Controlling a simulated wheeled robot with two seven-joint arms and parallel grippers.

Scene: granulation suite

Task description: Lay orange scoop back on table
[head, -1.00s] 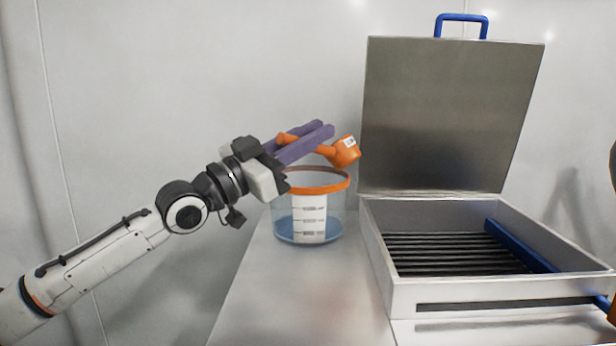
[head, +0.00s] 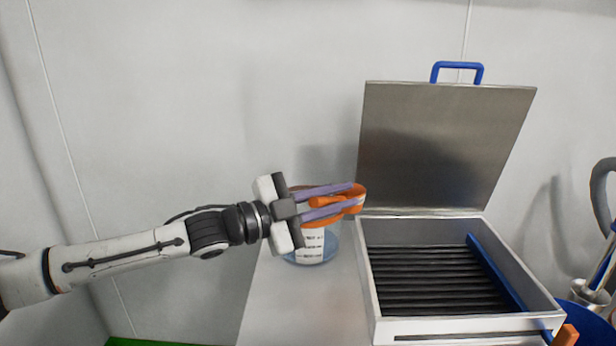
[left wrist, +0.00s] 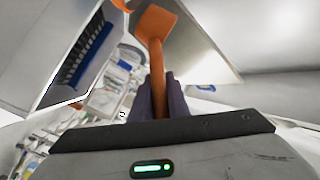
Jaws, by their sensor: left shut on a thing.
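The orange scoop (head: 354,200) is held between the purple fingers of my left gripper (head: 338,199), which is shut on it. In the left wrist view the scoop (left wrist: 157,45) runs from between the fingers, with its squarish head at the far end. In the head view the scoop is in front of the clear tub (head: 311,248) with an orange rim and hides part of it. The pale table (head: 300,305) shows beneath and in front of the tub. I cannot tell the scoop's height above the table. My right gripper is not in view.
A metal box (head: 372,290) with black bars stands right of the tub, its lid (head: 445,145) raised with a blue handle. A blue container (head: 592,294) with tools is at the far right. The table's front left part is clear.

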